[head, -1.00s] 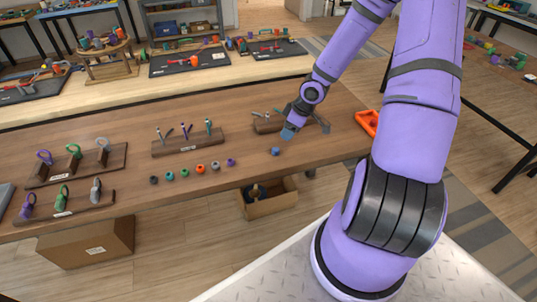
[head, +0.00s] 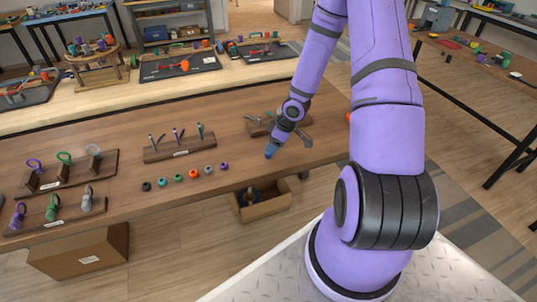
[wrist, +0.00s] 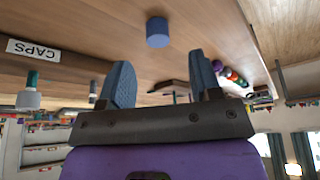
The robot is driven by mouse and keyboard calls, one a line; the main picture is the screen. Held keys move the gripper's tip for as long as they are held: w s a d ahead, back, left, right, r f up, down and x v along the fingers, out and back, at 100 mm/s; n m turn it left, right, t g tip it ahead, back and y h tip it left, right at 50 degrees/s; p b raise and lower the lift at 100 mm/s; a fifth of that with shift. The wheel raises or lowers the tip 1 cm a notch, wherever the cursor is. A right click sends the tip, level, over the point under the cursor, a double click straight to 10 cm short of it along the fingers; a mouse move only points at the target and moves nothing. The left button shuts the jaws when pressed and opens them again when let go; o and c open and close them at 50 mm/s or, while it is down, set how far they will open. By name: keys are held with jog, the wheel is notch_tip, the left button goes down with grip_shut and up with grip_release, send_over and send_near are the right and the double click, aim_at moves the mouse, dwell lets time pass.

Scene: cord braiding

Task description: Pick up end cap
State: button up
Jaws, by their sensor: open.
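A small blue end cap (wrist: 157,32) stands on the brown wooden table in the wrist view, just beyond my fingertips and between their lines. My gripper (wrist: 160,80) is open and empty, with blue-grey fingers on either side of a clear gap. In the head view my gripper (head: 271,151) points down near the table's front edge, right of a row of small caps. There the blue cap is hidden behind or merged with the blue fingertips. The row runs from a black cap (head: 146,186) to a purple cap (head: 224,166), with several colours between.
A wooden rack (head: 180,150) with upright pieces stands behind the row. Another rack (head: 255,126) lies behind my gripper. Racks with coloured loops (head: 65,171) fill the table's left. A CAPS label (wrist: 34,49) shows upside down.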

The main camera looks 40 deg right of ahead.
aim_at(268, 154)
jog(key=shift+x, duration=2.65)
jog(key=shift+d, duration=0.1)
jog(key=shift+c, duration=0.2)
jog(key=c, duration=0.9)
